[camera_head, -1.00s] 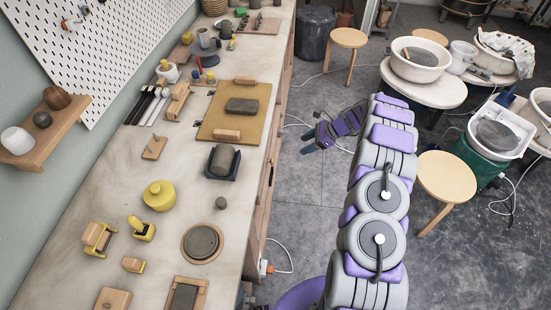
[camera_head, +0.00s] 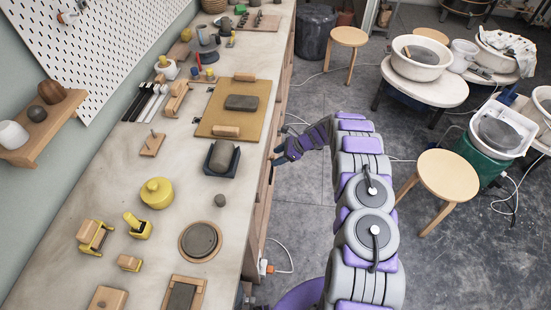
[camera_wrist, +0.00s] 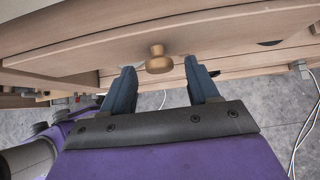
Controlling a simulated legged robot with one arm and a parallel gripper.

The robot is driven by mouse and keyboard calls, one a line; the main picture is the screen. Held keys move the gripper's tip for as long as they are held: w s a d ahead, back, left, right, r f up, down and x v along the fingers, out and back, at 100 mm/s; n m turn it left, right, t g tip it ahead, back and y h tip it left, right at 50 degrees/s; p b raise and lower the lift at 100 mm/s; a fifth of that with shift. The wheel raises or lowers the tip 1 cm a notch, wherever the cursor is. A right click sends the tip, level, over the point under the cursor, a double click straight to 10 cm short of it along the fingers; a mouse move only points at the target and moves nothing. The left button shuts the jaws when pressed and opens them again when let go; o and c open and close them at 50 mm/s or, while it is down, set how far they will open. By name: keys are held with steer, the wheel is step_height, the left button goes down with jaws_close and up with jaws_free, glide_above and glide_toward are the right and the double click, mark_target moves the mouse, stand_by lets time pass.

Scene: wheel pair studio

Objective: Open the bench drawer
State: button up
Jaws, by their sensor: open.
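The bench drawer (camera_wrist: 110,58) shows in the wrist view as a pale wooden front with a round brass-coloured knob (camera_wrist: 158,60). My gripper (camera_wrist: 160,82) is open, with one dark blue finger on each side of the knob's line. The knob stands between and slightly beyond the fingertips, and I see no contact. The drawer looks shut. In the head view my gripper (camera_head: 281,157) is at the bench's right side, below the top edge. The knob is hidden there.
A wooden stool (camera_head: 447,176) stands right of my arm. A white cable (camera_head: 284,255) hangs by the bench front. Grey floor lies open between.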

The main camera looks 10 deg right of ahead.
steer(key=shift+x, duration=0.9)
jaws_close()
